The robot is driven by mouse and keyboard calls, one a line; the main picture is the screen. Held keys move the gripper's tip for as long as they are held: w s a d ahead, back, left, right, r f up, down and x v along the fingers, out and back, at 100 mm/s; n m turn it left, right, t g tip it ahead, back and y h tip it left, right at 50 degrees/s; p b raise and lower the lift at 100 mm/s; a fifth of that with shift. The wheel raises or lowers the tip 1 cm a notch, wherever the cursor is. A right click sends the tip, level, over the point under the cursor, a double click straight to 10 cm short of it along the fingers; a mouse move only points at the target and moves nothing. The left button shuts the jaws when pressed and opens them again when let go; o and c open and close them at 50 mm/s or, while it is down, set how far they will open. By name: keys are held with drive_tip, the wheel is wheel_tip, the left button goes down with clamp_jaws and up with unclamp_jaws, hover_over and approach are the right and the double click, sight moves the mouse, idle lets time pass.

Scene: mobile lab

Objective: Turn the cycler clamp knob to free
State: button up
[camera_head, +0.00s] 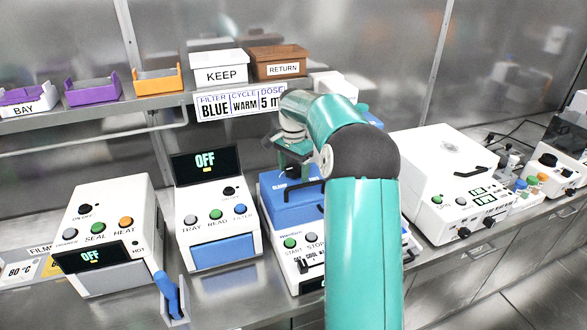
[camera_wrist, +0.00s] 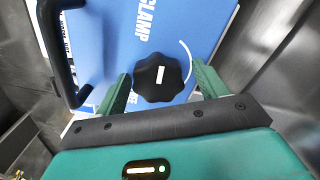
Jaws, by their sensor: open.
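The clamp knob (camera_wrist: 160,80) is black and lobed, with a white mark, on the blue cycler lid (camera_wrist: 105,45) lettered CLAMP. A thin white arc curves beside it. My gripper (camera_wrist: 164,90) is open, with one green finger on each side of the knob. I cannot tell whether the fingers touch it. In the head view my gripper (camera_head: 290,155) is over the cycler (camera_head: 288,212), and the knob (camera_head: 292,172) shows small and dark beneath it. My arm hides the right side of the cycler.
A black lid handle (camera_wrist: 62,60) stands left of the knob. A reader box (camera_head: 212,215) is left of the cycler, with a sealer (camera_head: 100,205) further left. A large white device (camera_head: 440,165) stands right. A shelf above holds KEEP (camera_head: 220,72) and RETURN (camera_head: 282,65) boxes.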

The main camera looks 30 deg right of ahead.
drive_tip(key=shift+s+r, duration=0.1)
drive_tip(key=shift+s, duration=0.05)
drive_tip(key=shift+c, duration=0.9)
drive_tip(key=c, duration=0.8)
